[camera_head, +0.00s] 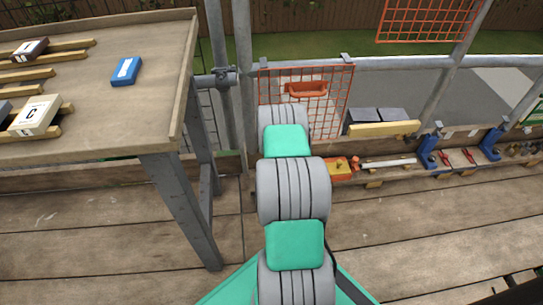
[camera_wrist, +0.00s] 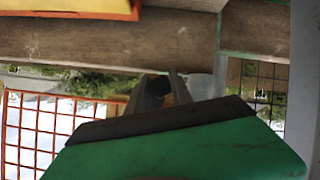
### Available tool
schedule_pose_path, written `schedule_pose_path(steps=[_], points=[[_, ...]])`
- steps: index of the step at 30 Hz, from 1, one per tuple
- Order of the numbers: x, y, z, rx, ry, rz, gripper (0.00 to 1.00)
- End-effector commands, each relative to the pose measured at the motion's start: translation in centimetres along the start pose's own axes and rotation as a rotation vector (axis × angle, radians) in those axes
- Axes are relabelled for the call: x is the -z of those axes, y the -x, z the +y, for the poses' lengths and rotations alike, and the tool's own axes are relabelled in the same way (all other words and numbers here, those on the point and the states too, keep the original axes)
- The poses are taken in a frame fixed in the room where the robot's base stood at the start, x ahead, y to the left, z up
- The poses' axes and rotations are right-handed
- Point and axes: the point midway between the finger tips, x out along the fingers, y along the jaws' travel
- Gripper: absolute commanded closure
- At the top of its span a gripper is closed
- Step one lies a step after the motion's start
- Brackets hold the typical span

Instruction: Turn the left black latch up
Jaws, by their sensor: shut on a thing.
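My gripper (camera_wrist: 164,85) shows in the wrist view, with its two grey fingers close together around a small dark piece (camera_wrist: 159,86). The piece looks like the black latch, but most of it is hidden by the fingers and the gripper's green body. Whether it points up or sideways cannot be told. In the head view my arm reaches forward to the orange mesh panel (camera_head: 334,105), and it hides the gripper and the latch. The orange mesh (camera_wrist: 40,128) also shows at the left of the wrist view.
A wooden table (camera_head: 150,75) with a blue box (camera_head: 126,71) and a cream box (camera_head: 36,116) stands left of my arm. A ledge with an orange-yellow item (camera_head: 341,168) and blue holders (camera_head: 427,151) runs right. The plank floor (camera_head: 420,225) is clear.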

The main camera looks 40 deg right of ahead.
Motion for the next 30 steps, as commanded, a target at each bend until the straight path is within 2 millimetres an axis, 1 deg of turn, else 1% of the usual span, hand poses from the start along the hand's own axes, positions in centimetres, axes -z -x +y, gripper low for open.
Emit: schedule_pose_path(steps=[1,9,15,22,30], points=[[0.85,-0.27,-0.24,-0.018,0.039,0.014,1.0],[0.76,-0.41,-0.41,-0.129,0.237,-0.009,1.0],[0.77,-0.35,-0.48,-0.188,0.344,-0.023,1.0],[1.03,-0.29,-0.57,-0.224,0.413,-0.029,1.0],[1.2,-0.24,-0.61,-0.234,0.433,-0.031,1.0]])
